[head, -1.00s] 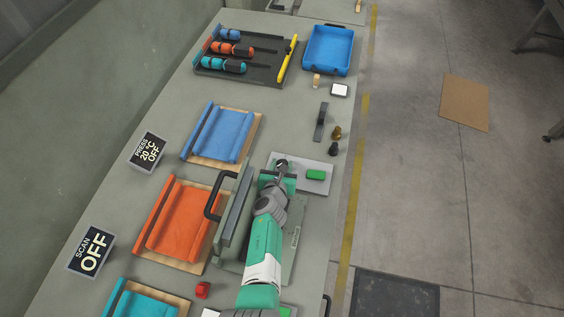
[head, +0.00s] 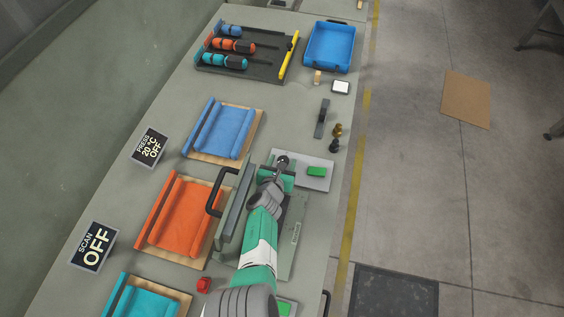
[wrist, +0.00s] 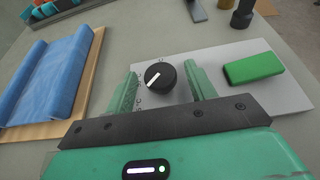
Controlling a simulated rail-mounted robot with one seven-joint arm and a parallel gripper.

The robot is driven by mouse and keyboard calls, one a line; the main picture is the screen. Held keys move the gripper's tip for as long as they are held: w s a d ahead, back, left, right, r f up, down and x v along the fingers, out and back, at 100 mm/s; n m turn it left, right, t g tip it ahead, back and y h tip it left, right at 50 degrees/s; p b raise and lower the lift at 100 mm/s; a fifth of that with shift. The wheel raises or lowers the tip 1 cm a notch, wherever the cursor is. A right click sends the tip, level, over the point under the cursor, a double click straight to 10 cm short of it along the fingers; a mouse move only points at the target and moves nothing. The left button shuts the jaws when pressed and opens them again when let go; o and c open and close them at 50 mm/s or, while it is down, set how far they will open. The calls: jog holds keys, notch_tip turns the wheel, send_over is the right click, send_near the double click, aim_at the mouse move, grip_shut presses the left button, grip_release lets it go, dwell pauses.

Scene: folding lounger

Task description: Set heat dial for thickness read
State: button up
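The heat dial (wrist: 160,76) is a round black knob with a white pointer line, set on a light grey panel (wrist: 283,97). Its pointer slants from lower left to upper right in the wrist view. A green button (wrist: 253,68) sits on the same panel to its right. My gripper (wrist: 166,82) is open, with one green finger on each side of the dial; I cannot tell whether they touch it. In the head view my gripper (head: 281,172) is over the left part of the panel (head: 314,183) and hides much of the dial.
A display reading "PRESS 20 °C OFF" (head: 149,147) and one reading "SCAN OFF" (head: 93,247) stand at left. A press with a black handle (head: 214,193) is beside my arm. Blue (head: 225,133) and orange (head: 180,220) folded pieces lie on boards.

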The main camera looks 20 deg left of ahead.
jog(key=shift+r, duration=0.1)
jog(key=shift+s+r+p, duration=0.1)
jog(key=shift+r+p, duration=0.05)
jog(key=shift+p, duration=0.3)
jog(key=p+v, duration=0.3)
jog(key=shift+s+p, duration=0.2)
jog(key=shift+p, duration=0.2)
jog(key=s+p, duration=0.1)
jog(key=s, duration=0.2)
jog(key=s+d+p, duration=0.1)
jog(key=s+p, duration=0.1)
jog(key=s, duration=0.1)
jog(key=s+f+p, duration=0.1)
jog(key=s, duration=0.2)
jog(key=shift+s+d, duration=0.2)
jog(key=shift+s, duration=0.15)
jog(key=shift+f, duration=0.1)
